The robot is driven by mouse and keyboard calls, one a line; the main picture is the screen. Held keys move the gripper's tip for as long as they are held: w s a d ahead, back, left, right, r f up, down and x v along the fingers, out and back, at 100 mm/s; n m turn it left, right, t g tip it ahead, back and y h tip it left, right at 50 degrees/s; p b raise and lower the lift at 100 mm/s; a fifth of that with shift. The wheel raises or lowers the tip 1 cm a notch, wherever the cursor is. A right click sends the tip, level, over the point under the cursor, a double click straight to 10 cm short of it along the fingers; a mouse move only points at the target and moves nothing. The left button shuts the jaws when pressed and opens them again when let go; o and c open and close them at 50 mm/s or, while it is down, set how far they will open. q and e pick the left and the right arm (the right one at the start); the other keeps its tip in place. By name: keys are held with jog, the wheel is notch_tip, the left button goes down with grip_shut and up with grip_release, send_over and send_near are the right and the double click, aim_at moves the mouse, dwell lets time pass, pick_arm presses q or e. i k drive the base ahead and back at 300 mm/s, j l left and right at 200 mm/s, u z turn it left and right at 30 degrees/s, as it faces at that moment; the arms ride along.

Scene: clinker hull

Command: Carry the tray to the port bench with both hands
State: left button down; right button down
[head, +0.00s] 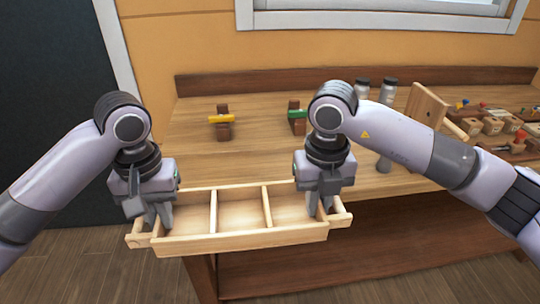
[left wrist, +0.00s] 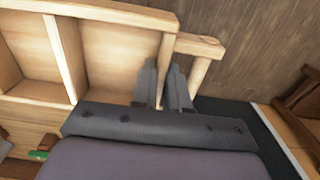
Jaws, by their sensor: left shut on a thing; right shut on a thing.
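The tray (head: 240,241) is pale wood with dividers making open compartments, and it looks empty. It is held roughly level in front of the wooden bench's front edge. My left gripper (head: 158,222) is shut on the tray's left end, and in the left wrist view its two fingers (left wrist: 163,88) straddle the end wall beside the handle. My right gripper (head: 321,208) is shut on the tray's right end. The tray also shows in the left wrist view (left wrist: 110,12). The wooden bench (head: 185,133) stands behind the tray; I cannot tell whether it is the port bench.
On the bench stand a yellow-topped block (head: 222,120), a green-topped block (head: 297,115), grey cylinders (head: 388,90) and an upright wooden board (head: 427,105). Several small blocks and tools crowd its right end. A lower shelf (head: 390,240) lies beneath. Bare floor (head: 60,265) shows at left.

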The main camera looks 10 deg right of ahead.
aim_at(268, 164)
jog(key=i+l, duration=0.2)
jog(key=i, duration=0.3)
jog(key=i+l, duration=0.2)
jog(key=i, duration=0.25)
